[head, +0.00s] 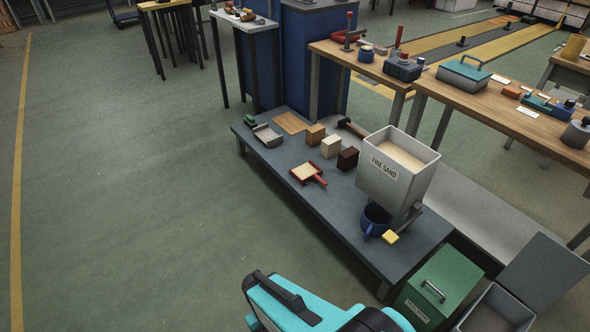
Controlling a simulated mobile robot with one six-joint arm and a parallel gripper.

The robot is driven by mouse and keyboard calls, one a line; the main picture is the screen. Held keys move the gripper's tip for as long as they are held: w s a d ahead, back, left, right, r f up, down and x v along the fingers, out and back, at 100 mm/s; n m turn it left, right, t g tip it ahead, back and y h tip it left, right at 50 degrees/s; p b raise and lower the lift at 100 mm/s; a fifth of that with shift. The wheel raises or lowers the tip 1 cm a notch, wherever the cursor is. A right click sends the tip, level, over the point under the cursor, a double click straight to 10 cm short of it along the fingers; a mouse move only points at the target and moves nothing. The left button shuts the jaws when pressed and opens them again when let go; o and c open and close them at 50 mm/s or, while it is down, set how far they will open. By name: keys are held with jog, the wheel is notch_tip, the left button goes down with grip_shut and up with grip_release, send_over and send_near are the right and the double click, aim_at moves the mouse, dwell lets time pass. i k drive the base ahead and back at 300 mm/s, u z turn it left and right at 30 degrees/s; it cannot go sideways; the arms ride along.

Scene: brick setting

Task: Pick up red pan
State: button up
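A small red pan (318,180) lies on a low grey bench (290,208), near the bench's left long edge. It has a short red handle pointing to the lower right. Its inside is tan; I cannot tell if that is sand or a flat surface. Another red object (346,36) sits on the wooden table behind, with an upright post by it; its shape is hard to make out. My gripper is not in view. A teal and black part of my own body shows at the bottom, apart from the pan.
Wooden, cream and dark blocks (348,159) stand behind the pan. A grey bin marked "FINE SAND" (377,186) stands to its right, with a blue mug (375,221) below. A grey pan (267,136) lies farther back. A green box (440,286) stands lower right. Floor at left is clear.

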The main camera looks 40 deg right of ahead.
aim_at(307, 171)
jog(key=u, duration=0.2)
jog(key=i, duration=1.2)
jog(key=z, duration=0.1)
